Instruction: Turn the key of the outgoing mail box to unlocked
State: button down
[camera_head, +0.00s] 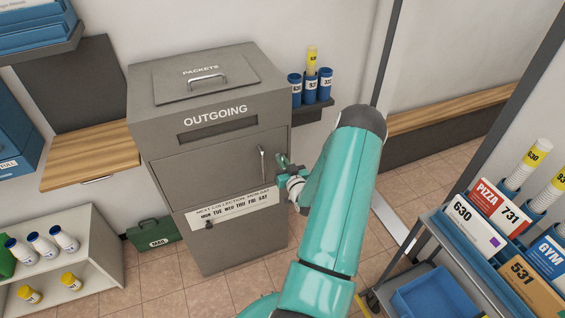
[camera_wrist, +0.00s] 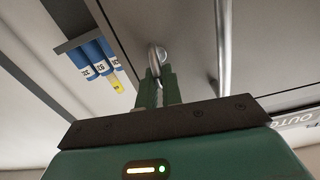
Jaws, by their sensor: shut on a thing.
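The grey outgoing mail box (camera_head: 208,245) stands in the middle of the head view, with a front door carrying a silver bar handle (camera_head: 262,164). In the wrist view the handle (camera_wrist: 223,50) runs beside my gripper. My gripper (camera_head: 283,161) is at the right edge of the box's door, right of the handle. In the wrist view my gripper (camera_wrist: 158,80) is shut on the metal key (camera_wrist: 155,57), whose bow shows between the green fingers. The key sits at a round lock (camera_wrist: 164,53) on the door. I cannot tell its exact turn angle.
A small shelf (camera_head: 314,108) with blue and yellow-topped tubes is right of the box. A cart (camera_head: 427,232) with parcels stands at the lower right, and a white shelf (camera_head: 98,262) with bottles at the lower left. A green case (camera_head: 153,232) lies left of the box.

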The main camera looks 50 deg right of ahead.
jog(key=m, duration=0.4)
jog(key=shift+s+d, duration=0.15)
jog(key=shift+d, duration=0.05)
jog(key=shift+s+d+f+m, duration=0.1)
jog(key=shift+f+m, duration=0.1)
jog(key=shift+m, duration=1.95)
jog(key=shift+s+d+f+m, duration=0.15)
jog(key=shift+f+m, duration=0.1)
jog(key=shift+m, duration=1.85)
jog(key=shift+w+d+f+m, duration=0.1)
jog(key=shift+f+m, duration=0.1)
jog(key=shift+m, duration=1.95)
jog(key=c, duration=1.6)
grip_release()
jog(key=shift+o, duration=0.2)
